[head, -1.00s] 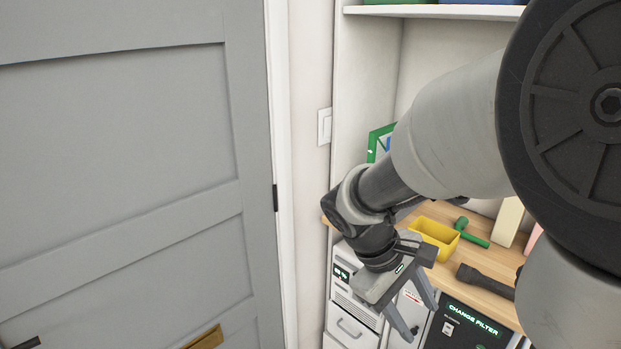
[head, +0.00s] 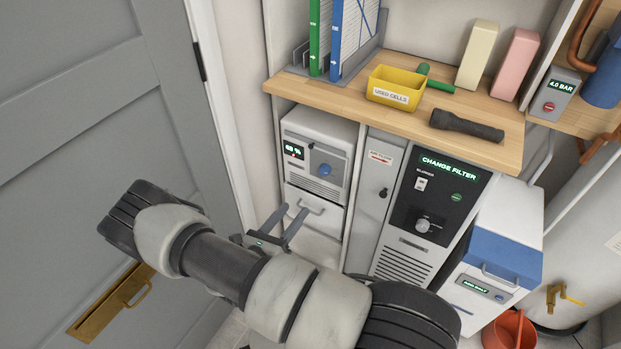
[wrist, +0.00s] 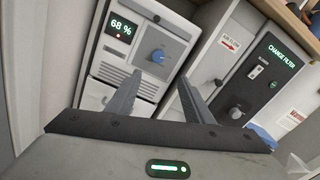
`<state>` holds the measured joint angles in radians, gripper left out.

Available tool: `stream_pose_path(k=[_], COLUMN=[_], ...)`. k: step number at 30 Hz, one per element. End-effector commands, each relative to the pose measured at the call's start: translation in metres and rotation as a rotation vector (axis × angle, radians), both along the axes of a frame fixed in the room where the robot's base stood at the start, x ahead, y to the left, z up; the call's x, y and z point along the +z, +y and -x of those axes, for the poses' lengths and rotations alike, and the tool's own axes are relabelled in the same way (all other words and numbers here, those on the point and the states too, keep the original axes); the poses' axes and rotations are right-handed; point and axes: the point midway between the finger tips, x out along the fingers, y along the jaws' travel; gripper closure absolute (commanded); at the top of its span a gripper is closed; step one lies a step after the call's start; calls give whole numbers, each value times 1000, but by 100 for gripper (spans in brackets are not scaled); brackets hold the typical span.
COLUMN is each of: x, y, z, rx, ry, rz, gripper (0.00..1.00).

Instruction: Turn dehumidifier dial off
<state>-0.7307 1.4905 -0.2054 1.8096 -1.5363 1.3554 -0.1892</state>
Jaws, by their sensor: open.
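The dehumidifier (head: 318,150) is a white box under the wooden counter, with a small lit display and a blue dial (head: 325,170) on its front. In the wrist view the display reads 68 % with a red light below it, and the blue dial (wrist: 157,56) shows beyond the fingers. My gripper (head: 290,217) is open and empty, in front of and below the dehumidifier in the head view. In the wrist view its two fingers (wrist: 157,85) point toward the dehumidifier front, apart from the dial.
A black CHANGE FILTER panel (head: 445,185) with its own knob stands to the right, beyond a narrow AIR FLOW panel (head: 372,195). A grey door (head: 90,120) bounds the left. The counter (head: 340,98) holds a yellow bin (head: 392,90) and a flashlight (head: 466,126).

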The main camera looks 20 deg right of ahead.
Motion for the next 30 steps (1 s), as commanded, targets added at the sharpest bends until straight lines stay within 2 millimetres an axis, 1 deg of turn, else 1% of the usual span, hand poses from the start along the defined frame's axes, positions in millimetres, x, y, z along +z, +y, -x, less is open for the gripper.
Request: stream_pose_path(k=[1, 4, 7, 21, 27, 30], x=[-5, -6, -6, -6, -6, -6], y=[0, -5, -16, -96, -122, -130], z=[-1, -5, -13, -74, -96, -102], rx=[13, 18, 15, 12, 13, 14], ry=[6, 9, 9, 7, 6, 8], rz=[10, 15, 12, 12, 10, 9], gripper=[53, 53, 53, 53, 53, 53])
